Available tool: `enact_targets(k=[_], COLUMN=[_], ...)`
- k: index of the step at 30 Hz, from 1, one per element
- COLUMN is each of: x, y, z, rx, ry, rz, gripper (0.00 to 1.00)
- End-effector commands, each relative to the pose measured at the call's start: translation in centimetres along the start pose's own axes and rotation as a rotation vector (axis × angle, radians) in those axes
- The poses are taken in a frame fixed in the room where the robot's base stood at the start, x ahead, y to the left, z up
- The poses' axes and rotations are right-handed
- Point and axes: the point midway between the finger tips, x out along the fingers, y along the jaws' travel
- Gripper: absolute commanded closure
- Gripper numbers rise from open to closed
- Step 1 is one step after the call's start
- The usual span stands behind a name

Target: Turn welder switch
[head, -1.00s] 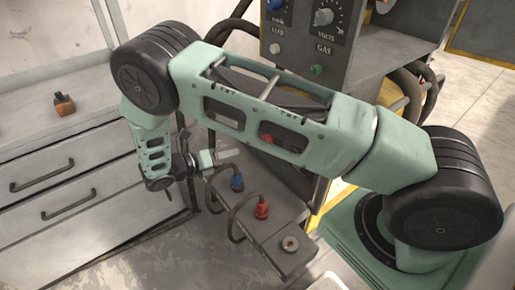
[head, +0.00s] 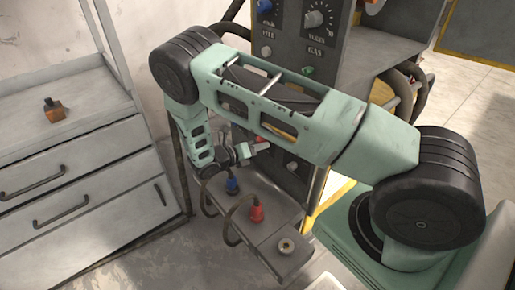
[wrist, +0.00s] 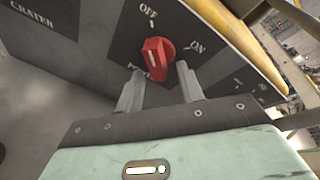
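The welder switch (wrist: 158,55) is a red knob on the dark front panel in the wrist view. Labels OFF and ON are printed around it, and a third label below is partly covered. The knob's white line points roughly up towards OFF. My gripper (wrist: 160,70) is open, with one finger on each side of the knob's lower part. I cannot tell whether either finger touches it. In the head view my gripper (head: 261,147) is low by the welder's front panel (head: 285,52), and my arm hides the switch.
A grey shelf below the panel holds a blue plug (head: 232,186), a red plug (head: 257,213) and looping cables. A drawer cabinet (head: 75,185) with a small orange-brown block (head: 54,111) on top stands at the left. Bare floor shows between cabinet and welder.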

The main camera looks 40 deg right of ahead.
Motion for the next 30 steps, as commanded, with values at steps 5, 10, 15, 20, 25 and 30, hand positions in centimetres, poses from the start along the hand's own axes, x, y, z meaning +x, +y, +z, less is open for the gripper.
enact_targets(k=[5,10,15,20,25,30], x=[0.01,0.0,-0.02,-0.01,-0.05,-0.02], y=[-0.01,-0.01,0.0,0.01,0.13,0.31], z=[0.01,0.02,0.02,0.03,0.01,-0.05], rx=[0.0,0.0,0.002,0.025,0.095,0.214], ry=[0.0,0.0,-0.001,-0.007,-0.022,-0.048], rz=[0.0,0.0,0.0,0.004,0.02,0.045], gripper=[0.62,1.0,1.0,1.0,1.0,1.0])
